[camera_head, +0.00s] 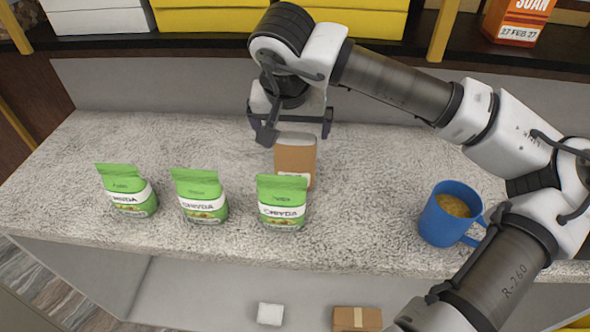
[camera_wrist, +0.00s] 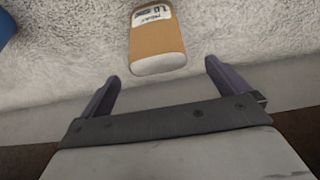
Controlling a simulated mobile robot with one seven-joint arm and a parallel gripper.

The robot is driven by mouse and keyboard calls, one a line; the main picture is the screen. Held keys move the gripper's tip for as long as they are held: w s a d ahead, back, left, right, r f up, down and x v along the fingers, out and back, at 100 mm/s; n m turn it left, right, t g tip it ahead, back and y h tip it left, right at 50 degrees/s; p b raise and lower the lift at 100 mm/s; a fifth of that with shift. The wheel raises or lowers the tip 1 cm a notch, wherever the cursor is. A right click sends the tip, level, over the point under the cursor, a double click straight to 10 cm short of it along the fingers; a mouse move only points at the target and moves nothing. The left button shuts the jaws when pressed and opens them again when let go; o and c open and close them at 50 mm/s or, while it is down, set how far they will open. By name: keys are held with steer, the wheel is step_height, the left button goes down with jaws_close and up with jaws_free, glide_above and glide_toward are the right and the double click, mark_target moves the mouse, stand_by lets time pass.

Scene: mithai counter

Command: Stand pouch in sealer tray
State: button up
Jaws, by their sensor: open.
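Three green-and-white pouches stand in a row on the counter: a left one (camera_head: 127,190), a middle one (camera_head: 201,196) and a right one (camera_head: 282,202). A brown packet (camera_head: 310,157) with a pale top stands behind the right pouch, which partly hides it. In the wrist view the brown packet (camera_wrist: 156,42) shows its pale end and white label, just beyond the fingertips. My gripper (camera_head: 296,134) is open and empty at the back of the counter, behind the packet; its fingers (camera_wrist: 162,70) are apart in the wrist view. I cannot make out a sealer tray.
A blue mug (camera_head: 436,227) with yellow contents stands at the right, near my arm. Yellow boxes (camera_head: 350,22) and an orange box (camera_head: 518,20) sit on the back shelf. A white box (camera_head: 270,314) and a brown box (camera_head: 357,318) lie below the counter. The counter's back left is clear.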

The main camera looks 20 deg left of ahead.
mark_target(295, 140)
steer(key=shift+d+p+x, duration=0.1)
steer(key=shift+p+x, duration=0.35)
steer(key=shift+x, duration=0.75)
steer(key=shift+d+p+x, duration=0.15)
steer(key=shift+p+x, duration=0.3)
steer(key=shift+x, duration=0.7)
steer(key=shift+w, duration=0.15)
steer(key=c, duration=1.3)
steer(key=shift+c, duration=0.2)
